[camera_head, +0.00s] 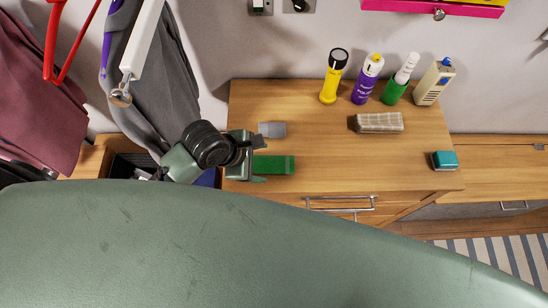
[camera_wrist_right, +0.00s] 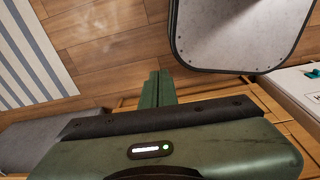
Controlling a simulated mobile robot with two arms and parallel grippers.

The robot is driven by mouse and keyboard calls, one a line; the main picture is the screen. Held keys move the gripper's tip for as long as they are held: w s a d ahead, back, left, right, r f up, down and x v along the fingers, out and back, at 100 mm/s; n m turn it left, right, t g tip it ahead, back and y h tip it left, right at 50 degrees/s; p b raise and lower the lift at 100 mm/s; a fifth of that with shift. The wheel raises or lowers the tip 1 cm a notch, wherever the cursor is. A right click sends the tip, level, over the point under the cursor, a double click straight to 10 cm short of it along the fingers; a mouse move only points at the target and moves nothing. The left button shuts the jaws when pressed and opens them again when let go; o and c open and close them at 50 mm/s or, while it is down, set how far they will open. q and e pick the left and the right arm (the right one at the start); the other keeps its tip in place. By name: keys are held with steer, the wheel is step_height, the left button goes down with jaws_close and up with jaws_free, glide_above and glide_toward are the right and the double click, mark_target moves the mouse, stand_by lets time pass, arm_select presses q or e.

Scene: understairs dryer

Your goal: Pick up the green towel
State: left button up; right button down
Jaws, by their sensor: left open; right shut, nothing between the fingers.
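The green towel (camera_head: 274,165) looks like a small flat green rectangle lying on the wooden cabinet top, near its front left. My left gripper (camera_head: 260,161) is open at the towel's left end, with one finger on the far side and one on the near side. I cannot tell whether the fingers touch it. My right gripper (camera_wrist_right: 157,89) shows in the right wrist view, shut and empty, above the wooden floor. The towel is not seen in that view.
A small grey block (camera_head: 271,129) lies just behind the left gripper. A beige brush-like block (camera_head: 379,122), a teal sponge (camera_head: 444,160) and several bottles, including a purple one (camera_head: 367,79), stand farther right. Clothes hang at left. A grey-topped piece (camera_wrist_right: 240,30) is near my right gripper.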

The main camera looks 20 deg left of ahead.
mark_target(267, 163)
arm_select(q)
steer(key=f, duration=0.1)
steer(key=w+f+p, duration=0.1)
steer(key=f, duration=0.1)
steer(key=shift+d+f, duration=0.1)
steer(key=shift+f, duration=0.05)
steer(key=x, duration=0.2)
steer(key=shift+w+f+p, duration=0.2)
steer(key=shift+w+p, duration=0.1)
steer(key=shift+p, duration=0.05)
steer(key=shift+w+d+f, duration=0.15)
steer(key=shift+d+f, duration=0.05)
steer(key=shift+f, duration=0.25)
arm_select(e)
steer(key=shift+s+a+r, duration=0.25)
steer(key=shift+a+r, duration=0.1)
steer(key=shift+r, duration=0.15)
steer(key=shift+s+a+r, duration=0.2)
steer(key=shift+a+r, duration=0.15)
steer(key=shift+r, duration=0.1)
arm_select(q)
steer(key=c, duration=1.5)
arm_select(e)
steer(key=shift+d, duration=0.1)
arm_select(q)
steer(key=shift+r, duration=0.15)
